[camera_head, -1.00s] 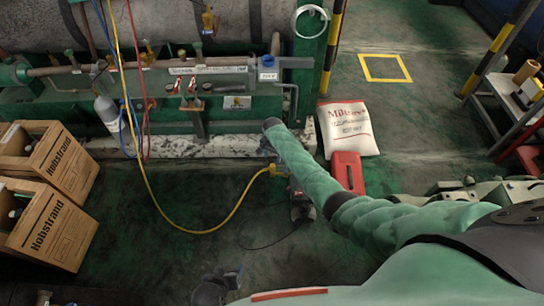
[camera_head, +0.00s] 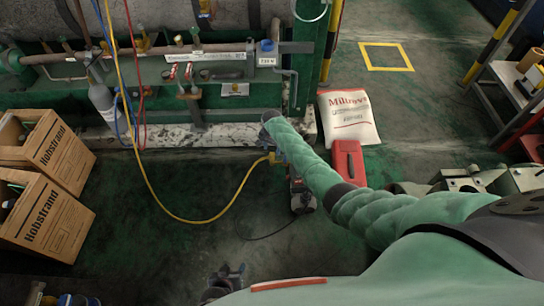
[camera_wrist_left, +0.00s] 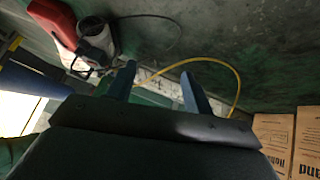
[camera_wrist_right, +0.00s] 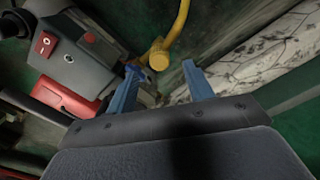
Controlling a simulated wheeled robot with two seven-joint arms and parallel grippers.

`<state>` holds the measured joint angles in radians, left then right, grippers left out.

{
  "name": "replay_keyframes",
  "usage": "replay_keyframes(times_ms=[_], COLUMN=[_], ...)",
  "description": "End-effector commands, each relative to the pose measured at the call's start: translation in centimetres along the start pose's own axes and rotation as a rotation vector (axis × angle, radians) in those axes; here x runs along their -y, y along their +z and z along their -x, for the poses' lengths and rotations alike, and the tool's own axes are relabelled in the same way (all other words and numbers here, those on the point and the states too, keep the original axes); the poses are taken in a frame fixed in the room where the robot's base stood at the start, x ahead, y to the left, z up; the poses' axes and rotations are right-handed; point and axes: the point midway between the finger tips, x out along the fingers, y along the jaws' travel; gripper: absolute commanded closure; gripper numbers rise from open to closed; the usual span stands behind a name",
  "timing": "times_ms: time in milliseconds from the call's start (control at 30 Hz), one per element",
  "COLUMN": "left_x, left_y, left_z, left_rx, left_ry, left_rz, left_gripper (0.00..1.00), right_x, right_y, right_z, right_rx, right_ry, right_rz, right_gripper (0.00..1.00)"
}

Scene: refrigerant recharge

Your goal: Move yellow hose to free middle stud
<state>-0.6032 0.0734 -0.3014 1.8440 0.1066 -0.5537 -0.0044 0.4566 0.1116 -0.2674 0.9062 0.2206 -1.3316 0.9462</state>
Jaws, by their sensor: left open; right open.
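The yellow hose (camera_head: 190,219) hangs from the top left, loops low over the floor and rises to a yellow end fitting (camera_head: 268,158) beside my right arm's far end. In the right wrist view the fitting (camera_wrist_right: 158,60) shows between and just beyond the fingertips of my open right gripper (camera_wrist_right: 160,67). I cannot tell whether they touch it. In the head view this gripper is mostly hidden. My left gripper (camera_wrist_left: 157,71) is open and empty, with the hose (camera_wrist_left: 236,85) beyond its fingers. I cannot make out the free middle stud.
A pipe rack with two red valve handles (camera_head: 188,71) stands at the back, with a grey cylinder (camera_head: 103,98). A dark pump-like machine (camera_head: 301,196) and a red can (camera_head: 348,160) are on the floor right of the hose. Cardboard boxes (camera_head: 62,150) stand left. Floor between is mostly clear.

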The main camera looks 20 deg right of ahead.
Motion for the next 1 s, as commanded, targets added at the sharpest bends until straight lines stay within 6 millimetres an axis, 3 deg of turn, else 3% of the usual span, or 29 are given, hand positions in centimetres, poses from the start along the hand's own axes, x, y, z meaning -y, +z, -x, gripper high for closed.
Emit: replay_keyframes(times_ms=[33,367,433,1000], left_x=[0.3,1.3,1.0,0.7], left_y=[0.9,3.4,1.8,-5.0], left_z=[-1.1,-4.0,-3.4,-2.9], left_rx=[-0.001,-0.006,-0.038,-0.249], left_ry=[-0.001,-0.004,-0.003,0.0], left_rz=[0.0,0.002,-0.002,-0.029], left_gripper=[0.48,0.48,0.48,0.48], right_x=[-0.1,-0.1,-0.1,-0.1], right_y=[0.0,0.0,0.0,0.0], right_z=[-1.4,-4.6,-3.9,-5.0], right_rx=[0.0,0.0,0.0,0.0], right_ry=[0.001,0.0,0.0,0.001], right_rz=[0.0,0.0,0.0,0.0], right_gripper=[0.48,0.48,0.48,0.48])
